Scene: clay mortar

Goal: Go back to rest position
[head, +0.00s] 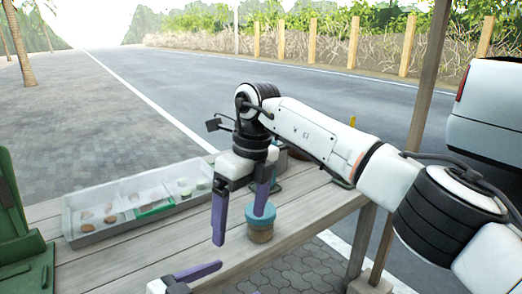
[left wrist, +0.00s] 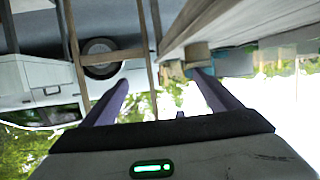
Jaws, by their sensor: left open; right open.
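My right gripper (head: 240,226) is over the wooden table with its two purple fingers pointing down and spread apart. One finger is at the near left of a round jar (head: 260,230) with a blue-teal top. The other finger overlaps the jar's top, and I cannot tell whether it touches. My left gripper (head: 205,276) is low at the bottom edge of the head view, with one purple finger clearly showing. In the left wrist view both fingers of the left gripper (left wrist: 160,80) are spread with nothing between them.
A grey compartment tray (head: 95,232) with brown pieces, a green item and small pale pots lies at the left on the wooden table (head: 130,270). A green object (head: 22,240) stands at the far left. A wooden post (head: 425,85) rises at the right. A white vehicle (head: 490,105) stands beyond.

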